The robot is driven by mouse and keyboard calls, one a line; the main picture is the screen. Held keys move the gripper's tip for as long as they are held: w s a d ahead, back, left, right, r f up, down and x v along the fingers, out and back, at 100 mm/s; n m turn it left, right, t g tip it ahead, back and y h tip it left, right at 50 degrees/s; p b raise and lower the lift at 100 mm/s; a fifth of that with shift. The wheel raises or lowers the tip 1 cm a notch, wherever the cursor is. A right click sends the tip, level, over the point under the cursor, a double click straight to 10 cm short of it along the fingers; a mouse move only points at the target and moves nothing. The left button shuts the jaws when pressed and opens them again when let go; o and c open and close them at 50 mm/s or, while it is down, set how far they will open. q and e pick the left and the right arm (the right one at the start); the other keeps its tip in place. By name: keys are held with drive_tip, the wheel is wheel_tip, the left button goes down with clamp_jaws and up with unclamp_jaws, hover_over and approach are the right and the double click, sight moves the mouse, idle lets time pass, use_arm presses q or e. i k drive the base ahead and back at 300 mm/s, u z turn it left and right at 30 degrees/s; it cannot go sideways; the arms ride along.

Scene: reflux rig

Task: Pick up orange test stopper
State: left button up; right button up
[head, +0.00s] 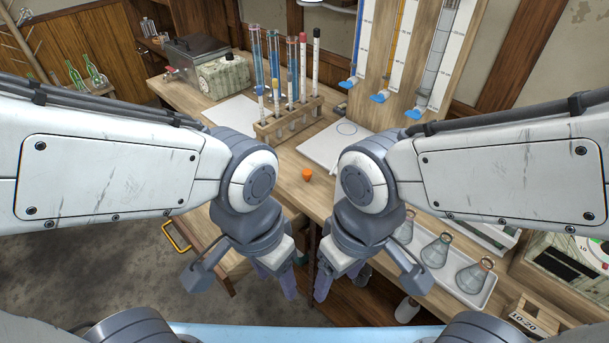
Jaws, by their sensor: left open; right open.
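The orange test stopper (307,175) stands on the wooden bench (290,190), in the gap between my two arms. Nothing is touching it. My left gripper (278,282) hangs in front of the bench's front edge, below and left of the stopper in the picture. It is open and empty. My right gripper (335,277) hangs below and a little right of the stopper. It is also open and empty. The two grippers are close together, with a small gap between them. Both point downward.
A wooden rack (288,122) with several test tubes stands behind the stopper. A white board (335,146) with a blue circle lies behind it. A white tray (462,276) with conical flasks sits at right. Tall measuring columns (398,50) stand at the back. Bare bench surrounds the stopper.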

sight(306, 173)
drive_tip(key=z, duration=0.05)
drive_tip(key=k, duration=0.65)
drive_tip(key=u, duration=0.65)
drive_tip(key=i, duration=1.05)
drive_tip(key=z, duration=0.3)
